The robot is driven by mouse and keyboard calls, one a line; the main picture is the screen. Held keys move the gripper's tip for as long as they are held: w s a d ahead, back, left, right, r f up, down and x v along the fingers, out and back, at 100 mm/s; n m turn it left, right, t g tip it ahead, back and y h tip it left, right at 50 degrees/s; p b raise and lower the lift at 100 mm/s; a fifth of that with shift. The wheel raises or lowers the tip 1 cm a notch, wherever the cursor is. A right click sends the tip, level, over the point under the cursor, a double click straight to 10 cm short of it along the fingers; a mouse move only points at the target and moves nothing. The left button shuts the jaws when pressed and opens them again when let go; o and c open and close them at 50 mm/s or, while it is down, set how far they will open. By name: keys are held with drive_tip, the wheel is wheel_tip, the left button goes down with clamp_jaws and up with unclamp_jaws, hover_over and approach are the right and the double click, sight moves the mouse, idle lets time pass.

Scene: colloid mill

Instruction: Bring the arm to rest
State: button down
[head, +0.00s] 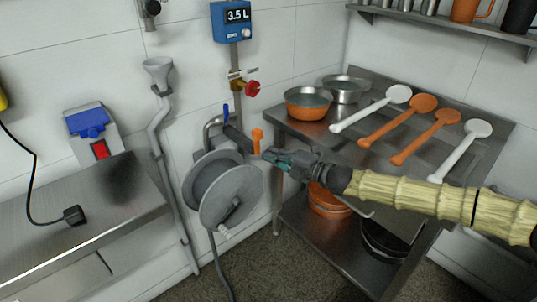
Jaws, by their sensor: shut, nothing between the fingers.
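My arm reaches in from the right edge in a pale yellow ribbed sleeve, stretched level across the front of the steel table. My gripper (270,154) is at its left end, dark with teal-green parts. Its fingers are shut with nothing visible between them. The fingertips point left, close to an orange lever (257,140) by the hose reel (230,195). I cannot tell from this one view whether they touch it.
The steel table (345,152) holds bowls and several orange and white paddles behind my arm. A shelf (450,25) hangs above. Left are a steel counter (125,190), a black plug (75,215), a blue socket (88,122), a 3.5 L meter (236,20) and a red valve handle (252,88).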

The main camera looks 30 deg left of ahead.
idle(0.4)
drive_tip(key=s+d+f+n+g+h+p, duration=0.1)
drive_tip(key=s+d+f+n+h, duration=0.25)
drive_tip(key=s+f, duration=0.45)
drive_tip(key=s+d+f+n+g+h, duration=0.1)
drive_tip(key=s+d+f+n+h, duration=0.15)
drive_tip(key=s+f+n, duration=0.6)
drive_tip(key=s+d+f+n+h+p, duration=0.1)
drive_tip(key=s+d+f+n+h, duration=0.25)
drive_tip(key=d+f, duration=0.45)
drive_tip(key=s+d+f+n+h+p, duration=0.15)
drive_tip(key=s+d+f, duration=0.25)
drive_tip(key=d+f, duration=0.4)
drive_tip(key=s+d+f+n+t+h, duration=0.15)
drive_tip(key=s+d+n, duration=0.25)
drive_tip(key=d, duration=0.5)
drive_tip(key=s+d+f+n+g+h, duration=0.1)
drive_tip(key=s+d+f+n+h, duration=0.25)
drive_tip(key=d, duration=0.55)
drive_tip(key=s+d+r+n, duration=0.2)
drive_tip(key=d+n, duration=0.1)
drive_tip(key=d, duration=0.4)
drive_tip(key=s+d+r+n+t+h+p, duration=0.1)
drive_tip(key=s+d+r+n, duration=0.1)
drive_tip(key=d+n, duration=0.2)
drive_tip(key=s+d+r+n+t+h+p, duration=0.1)
drive_tip(key=d+n, duration=0.3)
drive_tip(key=d, duration=0.6)
drive_tip(key=shift+s+d+r, duration=0.25)
drive_tip(key=shift+s+r, duration=0.35)
